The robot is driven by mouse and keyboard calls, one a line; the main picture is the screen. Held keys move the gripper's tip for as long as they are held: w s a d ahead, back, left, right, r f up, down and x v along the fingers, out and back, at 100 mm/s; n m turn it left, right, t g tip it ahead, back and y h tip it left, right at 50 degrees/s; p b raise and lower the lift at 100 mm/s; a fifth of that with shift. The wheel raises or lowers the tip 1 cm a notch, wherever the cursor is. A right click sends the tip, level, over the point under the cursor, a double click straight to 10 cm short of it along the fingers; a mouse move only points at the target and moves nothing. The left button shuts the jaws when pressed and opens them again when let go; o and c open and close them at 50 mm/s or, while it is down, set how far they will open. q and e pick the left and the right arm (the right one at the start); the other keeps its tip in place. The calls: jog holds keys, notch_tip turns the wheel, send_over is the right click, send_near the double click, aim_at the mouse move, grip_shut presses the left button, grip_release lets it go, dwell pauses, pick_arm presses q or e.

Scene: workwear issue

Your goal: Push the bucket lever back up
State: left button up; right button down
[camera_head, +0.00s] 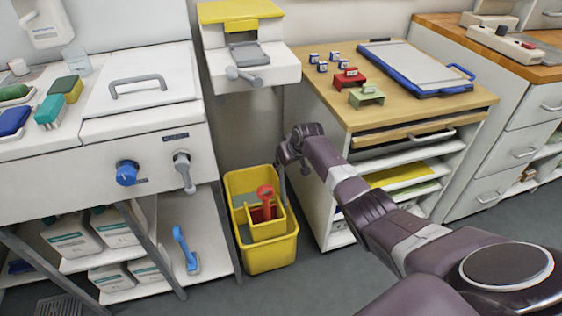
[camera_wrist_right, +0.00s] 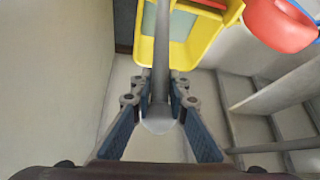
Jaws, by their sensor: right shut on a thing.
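The yellow bucket (camera_head: 270,256) stands on the floor between the white bench and the wooden-topped cabinet. It also shows at the top of the wrist view (camera_wrist_right: 202,45). Its grey lever (camera_head: 284,190) rises nearly upright at the bucket's right side. My right gripper (camera_head: 284,160) is at the lever's upper end, above the bucket's rim. In the wrist view the gripper's fingers (camera_wrist_right: 160,100) are shut on the lever (camera_wrist_right: 162,60), one on each side, with its rounded end between them. My left gripper is out of view.
A red handled part (camera_head: 265,194) sits in the bucket. The cabinet (camera_head: 313,190) is close on the right. The bench's post (camera_head: 226,230) is close on the left. Floor is clear in front.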

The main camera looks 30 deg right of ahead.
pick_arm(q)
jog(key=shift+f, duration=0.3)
pick_arm(e)
jog(key=shift+w+d+r, duration=0.1)
jog(key=shift+w+r, duration=0.2)
jog(key=shift+r, duration=0.1)
jog(key=c, duration=2.3)
grip_release()
jog(key=shift+w, duration=0.1)
jog(key=o, duration=0.5)
jog(key=shift+w+f, duration=0.1)
jog(key=shift+f, duration=0.15)
jog(key=shift+c, duration=0.2)
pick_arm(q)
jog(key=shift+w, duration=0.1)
pick_arm(e)
jog(key=shift+s, duration=0.2)
jog(key=shift+s+r, duration=0.1)
jog(key=shift+r, duration=0.05)
jog(key=v, duration=1.1)
jog(key=shift+r, duration=0.35)
